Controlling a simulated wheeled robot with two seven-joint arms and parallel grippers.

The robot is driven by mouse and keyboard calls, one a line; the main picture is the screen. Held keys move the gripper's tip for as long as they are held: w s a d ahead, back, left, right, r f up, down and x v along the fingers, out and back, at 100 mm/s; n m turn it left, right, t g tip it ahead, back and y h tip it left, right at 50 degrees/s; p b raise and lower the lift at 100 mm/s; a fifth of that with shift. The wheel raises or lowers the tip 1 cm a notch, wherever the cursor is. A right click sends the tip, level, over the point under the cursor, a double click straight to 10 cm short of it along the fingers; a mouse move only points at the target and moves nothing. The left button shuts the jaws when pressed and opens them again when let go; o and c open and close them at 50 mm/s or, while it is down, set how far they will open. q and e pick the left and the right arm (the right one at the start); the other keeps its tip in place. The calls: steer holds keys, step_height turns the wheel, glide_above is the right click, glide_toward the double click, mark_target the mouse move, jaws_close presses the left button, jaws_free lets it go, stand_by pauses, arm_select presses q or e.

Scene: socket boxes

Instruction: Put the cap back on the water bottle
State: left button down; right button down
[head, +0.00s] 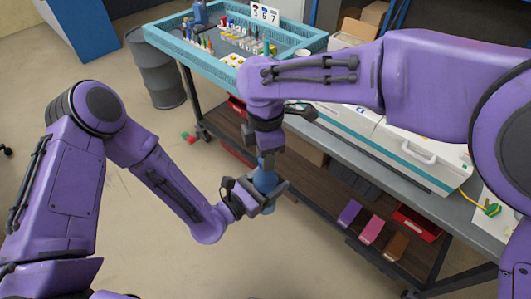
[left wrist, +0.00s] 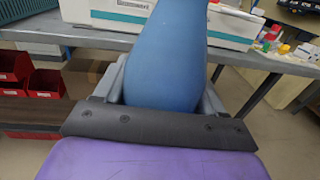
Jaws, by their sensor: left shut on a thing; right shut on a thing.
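The blue water bottle (head: 265,181) is held off the floor in front of the workbench. My left gripper (head: 268,194) is shut around its body. In the left wrist view the blue bottle (left wrist: 166,60) stands between the fingers, its top out of frame. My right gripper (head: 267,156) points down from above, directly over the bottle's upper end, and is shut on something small. I take this to be the cap, but the fingers mostly hide it. I cannot tell whether the cap touches the bottle's neck.
A grey workbench (head: 338,150) runs behind my grippers, with a white box (head: 420,158) on it. A teal-edged tray (head: 172,42) holds small bottles. Red bins (head: 416,223) and coloured boxes sit on the lower shelf. A grey drum (head: 157,70) stands at the back left. Floor at left is mostly clear.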

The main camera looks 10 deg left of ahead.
steer(key=c, duration=0.8)
jaws_free()
steer(key=shift+r, duration=2.3)
steer(key=shift+c, duration=0.3)
